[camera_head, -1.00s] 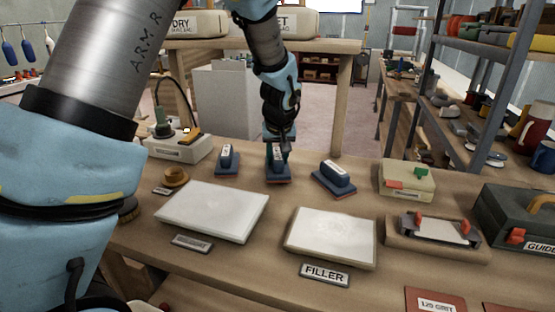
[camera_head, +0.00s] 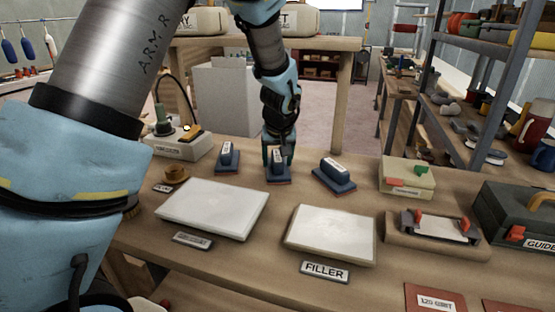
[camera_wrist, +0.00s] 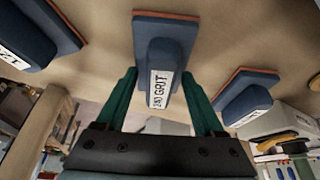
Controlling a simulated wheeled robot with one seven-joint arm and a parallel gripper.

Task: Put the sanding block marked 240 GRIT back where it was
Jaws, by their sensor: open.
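Three blue sanding blocks with orange-red bases stand in a row on the wooden bench: a left one (camera_head: 228,159), a middle one (camera_head: 278,174) and a right one (camera_head: 334,176). My gripper (camera_head: 278,158) is over the middle block. In the wrist view my gripper (camera_wrist: 158,76) is open, its green fingers on either side of the middle block's handle (camera_wrist: 165,52). The other two blocks show at the left (camera_wrist: 30,35) and right (camera_wrist: 243,100) there.
Two pale slabs, one (camera_head: 212,207) at left and one (camera_head: 330,235) behind the FILLER plate (camera_head: 325,272), lie in front of the blocks. A cream box (camera_head: 407,176), a clamp holder (camera_head: 440,228) and a dark toolbox (camera_head: 520,215) stand at right. A brown round item (camera_head: 177,174) is at left.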

